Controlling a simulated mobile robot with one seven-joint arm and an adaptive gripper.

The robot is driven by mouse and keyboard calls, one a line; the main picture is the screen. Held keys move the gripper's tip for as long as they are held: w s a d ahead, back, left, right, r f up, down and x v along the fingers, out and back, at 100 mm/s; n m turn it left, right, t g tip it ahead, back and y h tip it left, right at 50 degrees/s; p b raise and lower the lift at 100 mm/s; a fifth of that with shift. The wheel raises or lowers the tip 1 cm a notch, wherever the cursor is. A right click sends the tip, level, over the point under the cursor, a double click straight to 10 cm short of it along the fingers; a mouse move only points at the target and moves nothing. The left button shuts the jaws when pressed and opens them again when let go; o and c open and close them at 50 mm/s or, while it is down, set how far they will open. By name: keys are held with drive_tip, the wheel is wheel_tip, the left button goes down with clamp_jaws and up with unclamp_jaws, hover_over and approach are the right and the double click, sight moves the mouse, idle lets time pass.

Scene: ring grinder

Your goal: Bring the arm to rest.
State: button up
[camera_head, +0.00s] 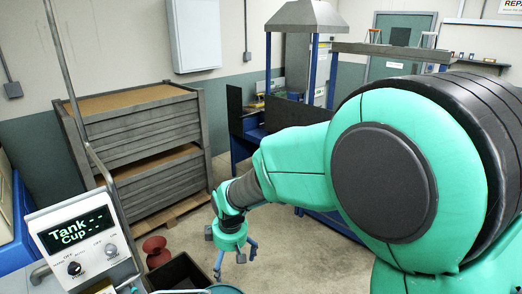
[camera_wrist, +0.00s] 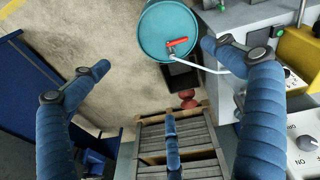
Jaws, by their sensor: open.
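My arm, green with dark joints, reaches from the right side of the head view down to the lower middle. My gripper (camera_head: 236,264) hangs at its end with its blue fingers pointing down, spread and empty. The wrist view shows the gripper (camera_wrist: 160,78) with its three blue segmented fingers wide apart. Nothing lies between them. Beyond the fingertips, a teal drum (camera_wrist: 163,22) with a red valve handle (camera_wrist: 177,42) and a pale tube shows at the top.
Stacked wooden crates (camera_head: 145,150) stand behind. A blue workbench (camera_head: 240,150) is farther back. Open concrete floor (camera_head: 290,250) lies right of the gripper.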

drive_tip(key=s+d+r+m+t+p, duration=0.1)
drive_tip(key=s+d+r+m, duration=0.25)
drive_tip(key=d+r, duration=0.55)
drive_tip(key=s+d+r+m+t+p, duration=0.1)
drive_tip(key=s+d+r+m, duration=0.3)
drive_tip(key=d+r, duration=0.45)
drive_tip(key=s+d+r+m+p, duration=0.1)
drive_tip(key=s+d+r+m, duration=0.2)
drive_tip(key=s+d, duration=0.4)
drive_tip(key=s+d+r+m+t+h, duration=0.1)
drive_tip(key=s+d+r+m, duration=0.2)
drive_tip(key=s, duration=1)
drive_tip(key=d+r, duration=0.2)
drive_tip(key=d, duration=0.1)
drive_tip(key=shift+s+d+t+p, duration=0.2)
drive_tip(key=shift+d+t+p, duration=0.1)
drive_tip(key=shift+d+p, duration=0.1)
